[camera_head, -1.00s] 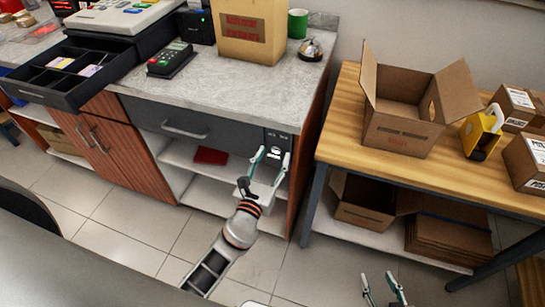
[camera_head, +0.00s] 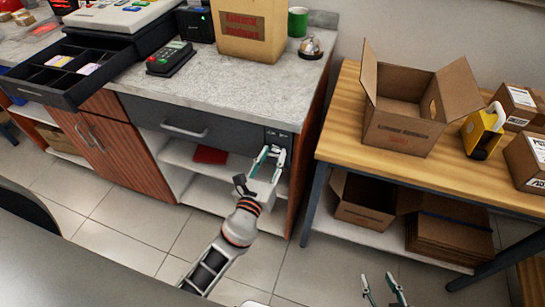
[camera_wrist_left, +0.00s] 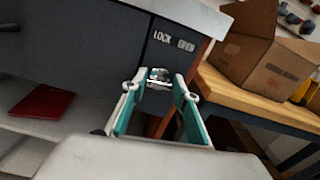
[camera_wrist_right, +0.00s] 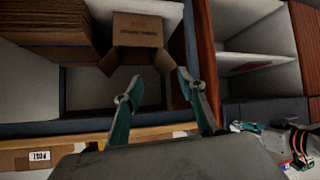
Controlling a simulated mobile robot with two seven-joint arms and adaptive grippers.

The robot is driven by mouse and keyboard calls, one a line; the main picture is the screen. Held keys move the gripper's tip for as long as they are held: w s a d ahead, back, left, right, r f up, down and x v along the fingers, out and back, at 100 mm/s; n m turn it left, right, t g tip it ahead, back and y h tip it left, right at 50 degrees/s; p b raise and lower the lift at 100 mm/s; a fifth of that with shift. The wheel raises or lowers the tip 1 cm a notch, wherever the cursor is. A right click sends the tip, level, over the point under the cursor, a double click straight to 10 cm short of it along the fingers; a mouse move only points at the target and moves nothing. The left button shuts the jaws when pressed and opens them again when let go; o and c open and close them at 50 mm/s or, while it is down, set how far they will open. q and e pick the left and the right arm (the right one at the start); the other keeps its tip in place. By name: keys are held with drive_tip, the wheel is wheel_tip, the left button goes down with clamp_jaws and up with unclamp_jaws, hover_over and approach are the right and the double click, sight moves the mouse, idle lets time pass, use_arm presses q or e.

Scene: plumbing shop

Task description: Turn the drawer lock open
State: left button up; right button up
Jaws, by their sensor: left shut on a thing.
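The drawer lock is a small metallic knob (camera_wrist_left: 158,76) on a dark panel (camera_wrist_left: 180,27) marked LOCK and OPEN, at the right end of the grey drawer front (camera_head: 190,127). My left gripper (camera_head: 271,153) reaches up to this panel and is shut on the knob. In the left wrist view its teal-lined fingertips (camera_wrist_left: 159,80) sit on both sides of the knob, which partly hides behind them. The knob's exact angle cannot be told. My right gripper (camera_head: 386,290) is open and empty, low in front of the workbench; it also shows in the right wrist view (camera_wrist_right: 154,87).
The drawer has a bar handle (camera_head: 185,131). Open shelves below hold a red item (camera_head: 210,155). An open cash drawer (camera_head: 75,75) juts out at the left. A wooden workbench (camera_head: 345,135) with cardboard boxes stands close to the right of the counter.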

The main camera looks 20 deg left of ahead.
use_arm(q)
drive_tip(key=shift+o, duration=0.2)
drive_tip(key=n+b, duration=0.1)
drive_tip(key=n, duration=0.2)
drive_tip(key=shift+a+f+b, duration=0.1)
drive_tip(key=shift+f+b, duration=0.05)
drive_tip(key=shift+b, duration=0.2)
drive_tip(key=n+b, duration=0.1)
drive_tip(key=n, duration=0.3)
drive_tip(key=shift+b, duration=0.35)
drive_tip(key=n+b, duration=0.1)
drive_tip(key=n, duration=0.1)
drive_tip(key=shift+n, duration=0.4)
drive_tip(key=n+b, duration=0.1)
drive_tip(key=n, duration=0.3)
drive_tip(key=shift+a+n, duration=0.1)
drive_tip(key=shift+n, duration=1)
use_arm(e)
drive_tip(key=shift+d+f, duration=0.2)
drive_tip(key=shift+f, duration=1.15)
drive_tip(key=shift+d+f, duration=0.2)
drive_tip(key=shift+f, duration=1.1)
use_arm(q)
drive_tip(key=shift+c, duration=0.2)
use_arm(e)
drive_tip(key=shift+s+f, duration=0.2)
drive_tip(key=shift+s, duration=0.15)
